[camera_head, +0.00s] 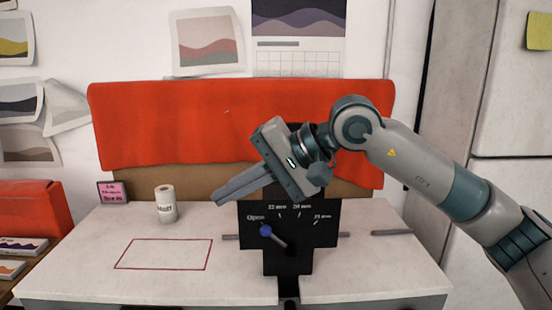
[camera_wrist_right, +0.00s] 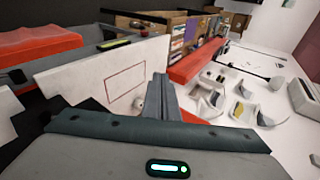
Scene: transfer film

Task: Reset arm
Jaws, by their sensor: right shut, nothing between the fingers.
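My right arm comes in from the right in the head view. Its gripper (camera_head: 217,197) hangs in the air over the white table, in front of the red cloth, fingers pointing left and slightly down. The fingers are together with nothing between them; they also show shut in the wrist view (camera_wrist_right: 159,78). Below and right of the fingertips stands a black panel (camera_head: 305,258) with white labels such as "Open" and "22 mm". A blue-knobbed lever (camera_head: 266,231) on it sits near "Open". The gripper is apart from the lever. My left gripper is not in view.
A white film canister (camera_head: 165,204) stands on the table (camera_head: 80,270) behind an empty red-outlined rectangle (camera_head: 165,254). A pink note (camera_head: 112,192) stands at the back left. A red cloth (camera_head: 150,125) hangs behind. Red box (camera_head: 28,210) at far left. The table's front left is clear.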

